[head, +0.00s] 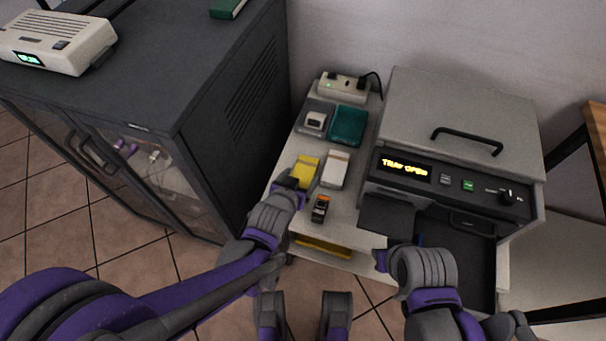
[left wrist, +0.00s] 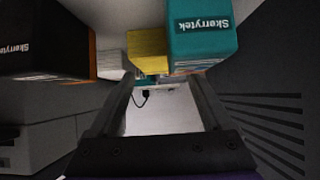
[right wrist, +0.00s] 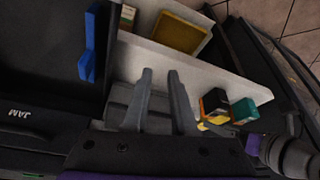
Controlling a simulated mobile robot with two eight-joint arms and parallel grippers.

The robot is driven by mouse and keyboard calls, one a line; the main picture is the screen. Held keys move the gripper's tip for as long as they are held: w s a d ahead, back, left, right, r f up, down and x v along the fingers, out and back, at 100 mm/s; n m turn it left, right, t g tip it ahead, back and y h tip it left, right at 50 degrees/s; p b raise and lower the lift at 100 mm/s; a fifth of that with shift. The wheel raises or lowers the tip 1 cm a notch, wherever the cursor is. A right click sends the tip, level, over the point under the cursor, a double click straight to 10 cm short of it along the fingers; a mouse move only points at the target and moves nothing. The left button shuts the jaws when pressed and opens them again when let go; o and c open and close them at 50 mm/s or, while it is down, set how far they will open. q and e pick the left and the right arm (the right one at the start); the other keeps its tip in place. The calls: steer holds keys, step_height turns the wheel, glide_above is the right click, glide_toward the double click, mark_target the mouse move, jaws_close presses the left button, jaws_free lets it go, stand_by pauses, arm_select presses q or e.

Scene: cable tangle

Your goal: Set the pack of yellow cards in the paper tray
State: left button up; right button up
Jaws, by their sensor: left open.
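The pack of yellow cards (head: 306,170) lies on the pale cart top, just beyond my left gripper (head: 291,183). In the left wrist view the yellow pack (left wrist: 148,50) stands behind a teal pack (left wrist: 202,35). My left gripper (left wrist: 160,88) is open and empty, with its fingers wide apart. The paper tray (head: 482,262) is a dark, pulled-out drawer under the machine, whose display reads TRAY OPEN. A blue guide (right wrist: 88,45) shows in it in the right wrist view. My right gripper (right wrist: 160,75) has a gap between its fingers and holds nothing, left of the tray.
A white pack (head: 336,168) lies right of the yellow one, and a black-and-orange pack (head: 320,208) nearer me. A dark cabinet (head: 235,110) closes off the left.

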mark_target(304, 172)
arm_select(q)
steer(key=b+x, duration=0.1)
steer(key=x, duration=0.3)
steer(key=shift+w+f, duration=0.25)
steer(key=shift+f, duration=0.05)
steer(key=shift+c, duration=0.3)
